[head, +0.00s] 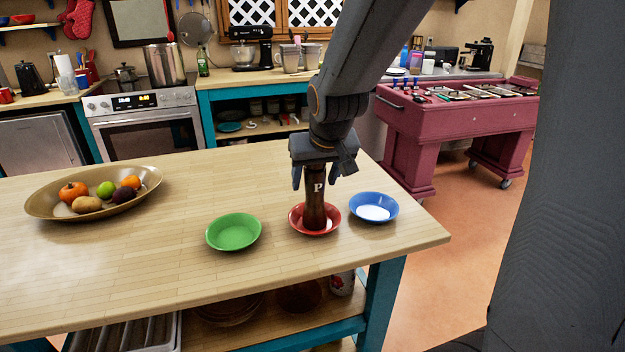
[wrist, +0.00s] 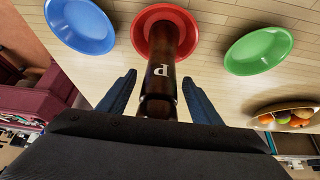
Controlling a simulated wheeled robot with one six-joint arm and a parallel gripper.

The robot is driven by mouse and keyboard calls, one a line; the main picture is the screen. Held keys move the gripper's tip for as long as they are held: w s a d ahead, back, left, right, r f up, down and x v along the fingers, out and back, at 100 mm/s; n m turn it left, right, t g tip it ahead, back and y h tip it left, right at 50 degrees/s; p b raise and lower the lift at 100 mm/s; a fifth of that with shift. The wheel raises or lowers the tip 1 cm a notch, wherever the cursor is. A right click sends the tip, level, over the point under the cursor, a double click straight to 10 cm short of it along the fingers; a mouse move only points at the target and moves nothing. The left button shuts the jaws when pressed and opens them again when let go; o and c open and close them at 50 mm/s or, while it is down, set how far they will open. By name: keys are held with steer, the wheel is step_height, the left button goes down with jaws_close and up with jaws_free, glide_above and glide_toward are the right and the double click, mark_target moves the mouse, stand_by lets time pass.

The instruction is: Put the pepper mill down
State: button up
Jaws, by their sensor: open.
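The pepper mill (head: 315,207) is dark brown with a white letter P. It stands upright in the red bowl (head: 294,222) on the wooden table. The mill also shows in the wrist view (wrist: 160,75), with its base inside the red bowl (wrist: 142,22). My gripper (head: 318,180) is directly above the mill, pointing down. Its two fingers are spread on either side of the mill's top, with visible gaps in the wrist view (wrist: 160,95). The mill's very top is hidden by the gripper body in the head view.
A green bowl (head: 234,232) stands left of the red bowl, and a blue bowl (head: 374,207) stands close on its right. An oval fruit dish (head: 45,210) lies at the far left. The table's right edge is near the blue bowl. The table's front left is clear.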

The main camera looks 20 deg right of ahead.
steer(key=v, duration=1.2)
steer(key=s+f+g, duration=0.1)
steer(key=s+f, duration=0.3)
steer(key=f, duration=0.2)
steer(key=s+f+g, duration=0.2)
steer(key=s+f, duration=0.2)
steer(key=f, duration=0.3)
steer(key=s+f+g, duration=0.2)
steer(key=s+f, duration=0.1)
steer(key=f, duration=0.4)
steer(key=shift+s+a+f+b, duration=0.1)
steer(key=shift+s+f+b, duration=0.1)
steer(key=shift+s+b, duration=0.15)
